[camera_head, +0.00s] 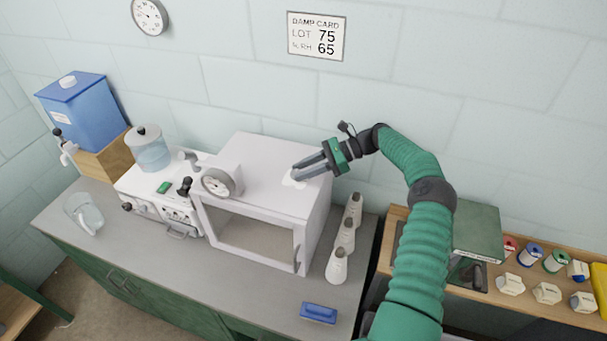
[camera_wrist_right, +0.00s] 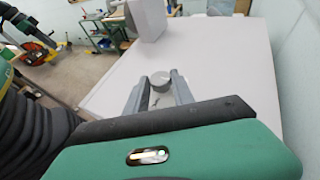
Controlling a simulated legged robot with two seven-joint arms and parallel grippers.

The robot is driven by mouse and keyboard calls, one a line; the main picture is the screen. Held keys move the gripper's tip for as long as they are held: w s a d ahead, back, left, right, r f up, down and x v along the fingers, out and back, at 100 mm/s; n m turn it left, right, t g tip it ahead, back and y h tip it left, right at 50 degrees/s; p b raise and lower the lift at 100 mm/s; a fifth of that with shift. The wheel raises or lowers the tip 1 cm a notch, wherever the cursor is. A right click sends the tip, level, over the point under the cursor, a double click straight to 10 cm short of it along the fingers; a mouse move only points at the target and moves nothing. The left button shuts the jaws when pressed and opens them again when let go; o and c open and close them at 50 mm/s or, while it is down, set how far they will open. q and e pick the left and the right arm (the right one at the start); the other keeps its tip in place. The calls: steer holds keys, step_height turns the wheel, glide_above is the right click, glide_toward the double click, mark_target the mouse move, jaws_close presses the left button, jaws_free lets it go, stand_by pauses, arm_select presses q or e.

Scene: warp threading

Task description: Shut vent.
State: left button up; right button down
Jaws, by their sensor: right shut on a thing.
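The white cabinet (camera_head: 265,165) stands on the bench, with a window in its front. A small pale vent fitting (camera_head: 292,181) is on its top, near the right side. My right gripper (camera_head: 300,174) reaches in from the right, with its fingertips at this fitting. In the right wrist view, the fingers (camera_wrist_right: 160,92) are shut on a round grey vent knob (camera_wrist_right: 160,80) standing on the pale top (camera_wrist_right: 215,60). The fingers partly hide the knob, and I cannot tell how far the vent is open. My left gripper is not in view.
A round dial (camera_head: 217,182) stands at the cabinet's front top edge. Several white bottles (camera_head: 338,265) line its right side, and a blue block (camera_head: 318,313) lies in front. A white machine (camera_head: 160,200) is at left. A card (camera_head: 317,36) on the wall reads LOT 75, %RH 65.

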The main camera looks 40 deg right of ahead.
steer(key=shift+w+f+n+g+y+b, duration=0.1)
steer(key=shift+n+g+y+b, duration=0.2)
steer(key=shift+n+g, duration=0.2)
steer(key=c, duration=1.4)
jaws_free()
steer(key=o, duration=0.3)
steer(key=shift+w+d, duration=0.1)
steer(key=shift+w, duration=0.05)
